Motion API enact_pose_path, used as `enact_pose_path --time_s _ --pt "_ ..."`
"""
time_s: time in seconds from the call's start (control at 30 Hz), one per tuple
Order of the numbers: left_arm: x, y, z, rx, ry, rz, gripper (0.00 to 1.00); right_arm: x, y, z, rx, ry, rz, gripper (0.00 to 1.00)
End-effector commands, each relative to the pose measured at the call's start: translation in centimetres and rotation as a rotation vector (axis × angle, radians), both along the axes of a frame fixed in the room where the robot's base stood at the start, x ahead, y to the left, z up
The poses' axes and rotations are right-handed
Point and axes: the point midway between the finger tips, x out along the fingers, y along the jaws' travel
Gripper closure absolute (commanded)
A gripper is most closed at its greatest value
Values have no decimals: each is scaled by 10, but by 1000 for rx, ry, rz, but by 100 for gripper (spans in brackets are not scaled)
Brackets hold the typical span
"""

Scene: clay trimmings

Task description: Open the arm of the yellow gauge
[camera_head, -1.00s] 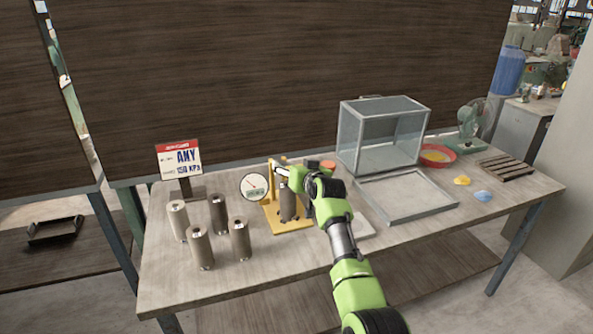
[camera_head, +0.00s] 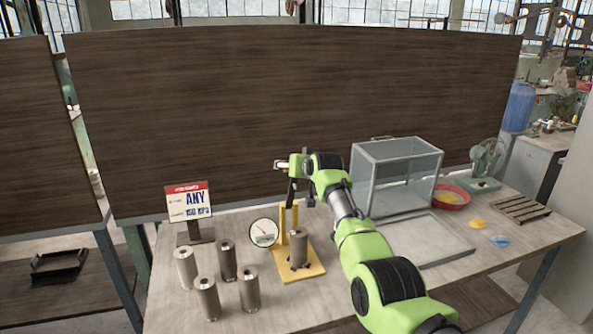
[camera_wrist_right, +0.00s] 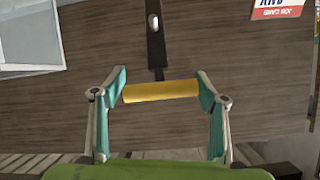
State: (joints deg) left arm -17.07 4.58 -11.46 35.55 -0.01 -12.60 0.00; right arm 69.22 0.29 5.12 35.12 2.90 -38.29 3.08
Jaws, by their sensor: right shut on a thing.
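The yellow gauge has a flat yellow base (camera_head: 303,271), yellow posts (camera_head: 283,226) and a round white dial (camera_head: 264,233) at its left. A grey metal cylinder (camera_head: 300,246) stands upright on the base. The gauge's dark arm (camera_head: 291,191) stands steeply above the posts. In the right wrist view, the dark arm (camera_wrist_right: 155,40) ends in a yellow handle (camera_wrist_right: 160,91). My right gripper (camera_wrist_right: 160,93) is shut on this handle, with one finger at each end. It shows above the gauge in the head view (camera_head: 283,165). My left gripper is not in view.
Several loose metal cylinders (camera_head: 227,258) stand left of the gauge. A sign (camera_head: 189,202) stands behind them. A glass case (camera_head: 397,175), a grey tray (camera_head: 440,240), a red bowl (camera_head: 452,198) and a wooden rack (camera_head: 520,208) are to the right. A dark panel rises behind the table.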

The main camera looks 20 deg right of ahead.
Motion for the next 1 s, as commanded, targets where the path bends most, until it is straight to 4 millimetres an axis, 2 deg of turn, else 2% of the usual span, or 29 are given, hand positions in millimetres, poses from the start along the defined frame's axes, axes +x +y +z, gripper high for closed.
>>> enact_pose_path --time_s 0.73,0.77,0.8,0.83,1.0 --pt "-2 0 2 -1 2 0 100 5 1 3 -4 0 2 72" --pt "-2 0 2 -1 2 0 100 4 1 3 -4 0 2 31" --pt "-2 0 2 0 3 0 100 4 1 2 -4 0 2 21" --pt "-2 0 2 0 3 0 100 4 1 3 -4 0 2 16" --pt "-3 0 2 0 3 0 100 5 1 3 -1 -1 2 16"
